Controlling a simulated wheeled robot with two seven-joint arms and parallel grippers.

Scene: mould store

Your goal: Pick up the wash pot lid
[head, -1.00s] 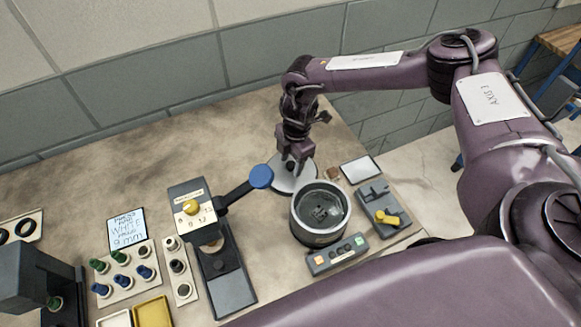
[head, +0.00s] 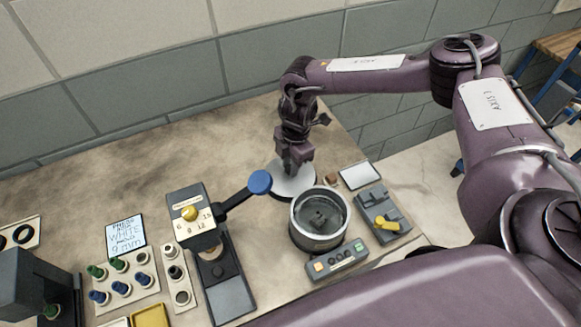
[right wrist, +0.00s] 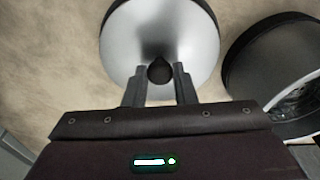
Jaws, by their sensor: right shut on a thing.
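The wash pot lid (head: 302,187) is a round light-grey metal disc on the table, just behind the wash pot; it also shows in the right wrist view (right wrist: 160,32), with a dark knob (right wrist: 160,70) at its middle. My right gripper (head: 290,172) is over the lid, its fingers pointing down. In the right wrist view its two fingers (right wrist: 159,76) are on either side of the knob, shut on it. I cannot tell whether the lid is clear of the table. The open wash pot (head: 320,218) stands in front of the lid, dark inside. My left gripper is out of view.
A press with a blue-ended lever (head: 260,182) stands to the left, its handle close to the lid. The table behind the press is bare.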

